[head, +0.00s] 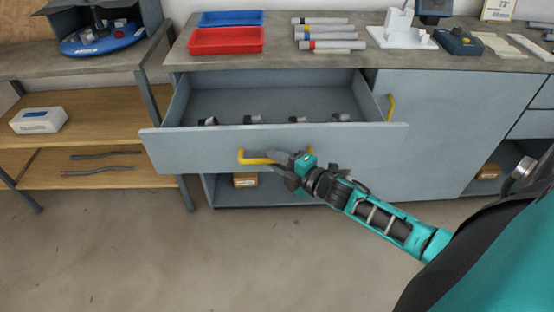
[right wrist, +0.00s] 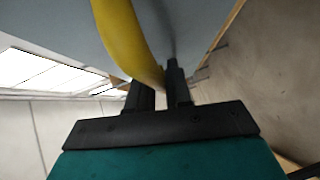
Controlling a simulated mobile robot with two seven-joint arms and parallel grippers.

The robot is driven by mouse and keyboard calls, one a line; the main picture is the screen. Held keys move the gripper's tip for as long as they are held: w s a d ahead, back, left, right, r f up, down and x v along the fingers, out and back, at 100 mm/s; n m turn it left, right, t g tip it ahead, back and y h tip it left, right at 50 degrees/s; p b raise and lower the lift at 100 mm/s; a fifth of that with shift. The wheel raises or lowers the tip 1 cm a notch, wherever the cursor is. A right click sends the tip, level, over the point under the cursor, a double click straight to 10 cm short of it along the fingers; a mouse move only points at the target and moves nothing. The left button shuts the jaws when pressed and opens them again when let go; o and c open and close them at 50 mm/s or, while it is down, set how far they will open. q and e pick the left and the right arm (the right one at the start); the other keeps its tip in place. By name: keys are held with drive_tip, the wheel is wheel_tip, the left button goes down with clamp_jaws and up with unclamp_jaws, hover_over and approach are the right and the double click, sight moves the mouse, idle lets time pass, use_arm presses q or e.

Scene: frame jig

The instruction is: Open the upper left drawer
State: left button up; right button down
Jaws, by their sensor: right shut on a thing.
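The upper left drawer (head: 200,145) is pulled well out of the grey cabinet under the worktop, and its inside shows. Several small dark and grey parts lie in it along the front. Its yellow handle (head: 255,157) runs along the drawer front. My right gripper (head: 283,160) is at the handle's middle, shut on it. In the right wrist view the yellow handle (right wrist: 128,40) runs down to the dark fingers (right wrist: 160,90). The handle's middle is hidden by the gripper. My left gripper is not in view.
On the worktop (head: 285,58) are a blue tray (head: 231,18), a red tray (head: 225,41) and several grey rolls (head: 325,32). A wooden shelf unit (head: 90,107) stands close on the left. A cabinet door (head: 450,120) is right of the drawer. The floor (head: 250,250) in front is clear.

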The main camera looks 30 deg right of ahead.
idle(0.3)
drive_tip(key=c, duration=1.2)
unclamp_jaws()
drive_tip(key=shift+o, duration=0.2)
drive_tip(key=v, duration=1.3)
drive_tip(key=shift+p, duration=0.3)
drive_tip(key=shift+r, duration=0.1)
drive_tip(key=s+a+f+m+g+h, duration=0.1)
drive_tip(key=a+f+m, duration=0.3)
drive_tip(key=a+m, duration=0.4)
drive_tip(key=s+a+f+m+g, duration=0.3)
drive_tip(key=s+a+m+g, duration=0.1)
drive_tip(key=a+m, duration=0.4)
drive_tip(key=shift+s+f+m+h, duration=0.3)
drive_tip(key=shift+s+f+h, duration=0.05)
drive_tip(key=shift+f+h, duration=0.05)
